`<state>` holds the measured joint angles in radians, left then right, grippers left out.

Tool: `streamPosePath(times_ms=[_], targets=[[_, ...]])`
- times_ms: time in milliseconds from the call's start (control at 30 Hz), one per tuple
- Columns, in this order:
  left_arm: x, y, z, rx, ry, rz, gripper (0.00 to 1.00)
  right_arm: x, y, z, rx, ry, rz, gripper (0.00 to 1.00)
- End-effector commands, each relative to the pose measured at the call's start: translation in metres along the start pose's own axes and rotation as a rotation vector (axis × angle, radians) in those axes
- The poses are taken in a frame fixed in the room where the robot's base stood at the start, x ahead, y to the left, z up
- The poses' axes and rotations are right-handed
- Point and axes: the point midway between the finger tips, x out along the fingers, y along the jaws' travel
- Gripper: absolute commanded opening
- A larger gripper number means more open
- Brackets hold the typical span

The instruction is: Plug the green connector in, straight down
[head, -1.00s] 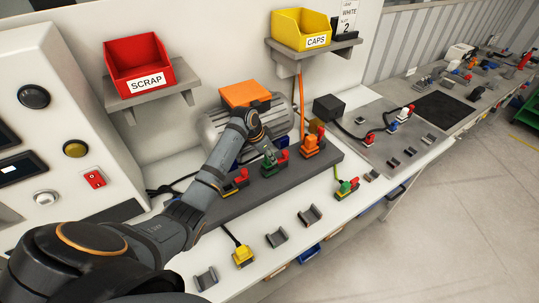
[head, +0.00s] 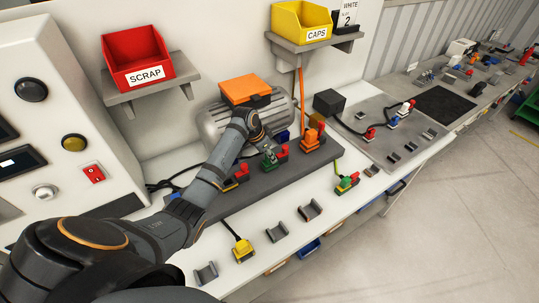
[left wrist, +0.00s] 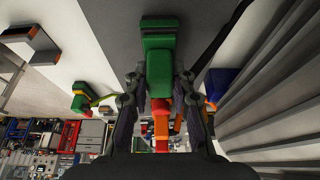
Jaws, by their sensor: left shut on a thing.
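My left gripper (head: 264,143) is over the middle of the dark grey block (head: 325,153) and points down. It is shut on the green connector (left wrist: 160,68), which sits between its fingers in the left wrist view. In the head view green shows at the fingertips (head: 269,158), low over the block beside a red lever (head: 282,150). I cannot tell whether the connector is seated or just above its socket. My right gripper is not in view.
An orange connector (head: 311,138) stands to the right on the block, with a yellow one (head: 236,181) to the left. A green and red part (head: 346,183) and a yellow plug (head: 243,250) lie in front. The motor housing (head: 215,122) is behind. Empty grey cradles (head: 276,232) stand along the bench.

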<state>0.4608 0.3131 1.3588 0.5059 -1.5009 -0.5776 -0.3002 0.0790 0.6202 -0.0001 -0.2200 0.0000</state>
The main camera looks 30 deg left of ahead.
Motion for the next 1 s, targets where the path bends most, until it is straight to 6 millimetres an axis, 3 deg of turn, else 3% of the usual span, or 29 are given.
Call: streamPosePath(times_ms=[133, 167, 333, 667, 767, 1000], targets=[[0.003, 0.001, 0.002, -0.001, -0.002, 0.002, 0.00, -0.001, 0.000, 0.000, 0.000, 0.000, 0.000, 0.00], [0.003, 0.001, 0.002, -0.001, -0.001, 0.002, 0.28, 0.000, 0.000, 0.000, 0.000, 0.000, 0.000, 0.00], [0.003, 0.001, 0.001, 0.000, -0.001, 0.001, 0.50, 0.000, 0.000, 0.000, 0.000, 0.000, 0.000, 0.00], [-0.001, 0.000, 0.001, 0.000, -0.001, 0.000, 0.50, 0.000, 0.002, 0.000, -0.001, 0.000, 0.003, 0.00], [-0.014, -0.001, 0.001, 0.000, 0.002, -0.002, 0.50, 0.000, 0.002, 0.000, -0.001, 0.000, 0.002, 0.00], [-0.072, -0.002, 0.001, 0.001, 0.001, -0.004, 0.50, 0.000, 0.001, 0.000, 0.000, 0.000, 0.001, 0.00]])
